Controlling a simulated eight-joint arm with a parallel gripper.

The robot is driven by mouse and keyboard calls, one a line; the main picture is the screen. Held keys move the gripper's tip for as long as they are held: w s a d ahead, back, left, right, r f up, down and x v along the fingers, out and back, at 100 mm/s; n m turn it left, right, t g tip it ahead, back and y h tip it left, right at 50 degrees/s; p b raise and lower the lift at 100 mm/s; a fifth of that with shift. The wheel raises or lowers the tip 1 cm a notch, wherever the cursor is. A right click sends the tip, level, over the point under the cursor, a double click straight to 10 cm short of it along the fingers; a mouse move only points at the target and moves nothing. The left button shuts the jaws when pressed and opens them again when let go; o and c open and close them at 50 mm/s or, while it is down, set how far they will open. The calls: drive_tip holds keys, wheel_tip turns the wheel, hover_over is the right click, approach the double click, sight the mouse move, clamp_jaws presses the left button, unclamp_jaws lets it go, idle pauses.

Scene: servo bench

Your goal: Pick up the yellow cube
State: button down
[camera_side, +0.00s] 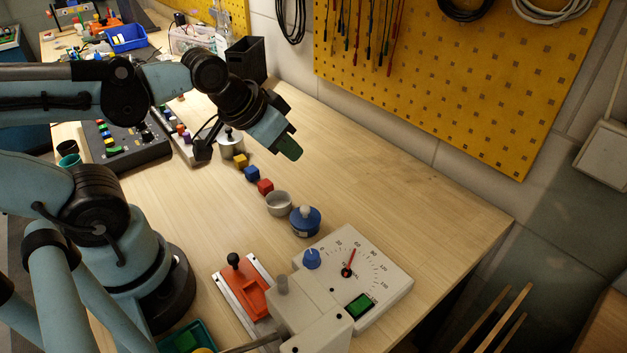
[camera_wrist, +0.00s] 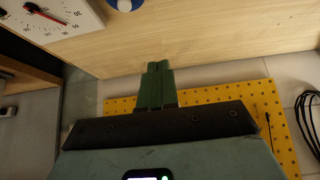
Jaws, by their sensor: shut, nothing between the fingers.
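The yellow cube (camera_side: 240,160) sits on the wooden bench in the side view, at the far end of a row with a blue cube (camera_side: 252,173) and a red cube (camera_side: 265,187). My gripper (camera_side: 289,150) is above the bench, to the right of the yellow cube in the picture and apart from it. In the wrist view my gripper's green fingers (camera_wrist: 157,66) are together with nothing between them. The yellow cube does not show in the wrist view.
A metal pot (camera_side: 231,143) stands close behind the yellow cube. A grey cup (camera_side: 279,204), a blue-lidded jar (camera_side: 305,221) and a dial panel (camera_side: 385,283) stand nearer the front. A black box (camera_side: 246,60) stands at the back. The bench's right side is clear.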

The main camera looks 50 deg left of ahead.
drive_tip(key=shift+a, duration=0.2)
drive_tip(key=c, duration=1.8)
unclamp_jaws()
drive_tip(key=o, duration=1)
drive_tip(key=shift+a, duration=0.1)
